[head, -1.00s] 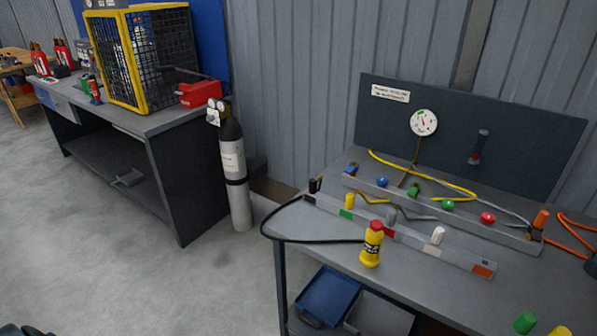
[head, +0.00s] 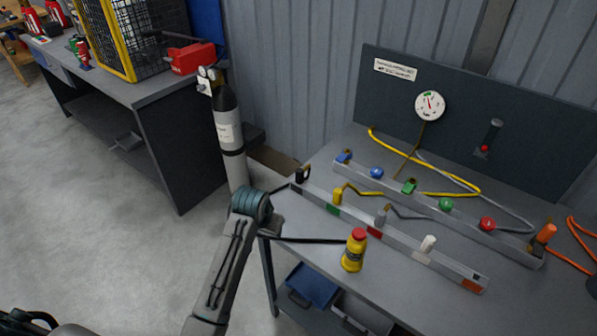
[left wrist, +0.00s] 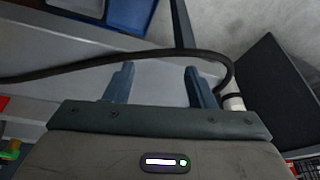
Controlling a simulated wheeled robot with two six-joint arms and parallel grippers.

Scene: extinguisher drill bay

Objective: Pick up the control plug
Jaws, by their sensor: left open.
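No label shows which piece is the control plug. A black plug-like piece (head: 303,174) stands at the left end of the front rail on the right-hand bench. A black cable (head: 300,240) runs near it and along the bench's front edge, towards the yellow bottle; my arm hides part of it. In the head view my left arm reaches up to the bench's left corner, and its fingers cannot be made out. In the left wrist view my left gripper (left wrist: 160,85) is open with nothing between its fingers. The cable (left wrist: 100,64) crosses beyond the fingertips. My right gripper is not in view.
A yellow bottle with red cap (head: 355,250) stands at the bench front. The front rail (head: 400,246) and rear rail (head: 465,226) carry coloured fittings. A gas cylinder (head: 230,140) stands between the benches. A blue tray (head: 313,285) sits below. Floor at left is clear.

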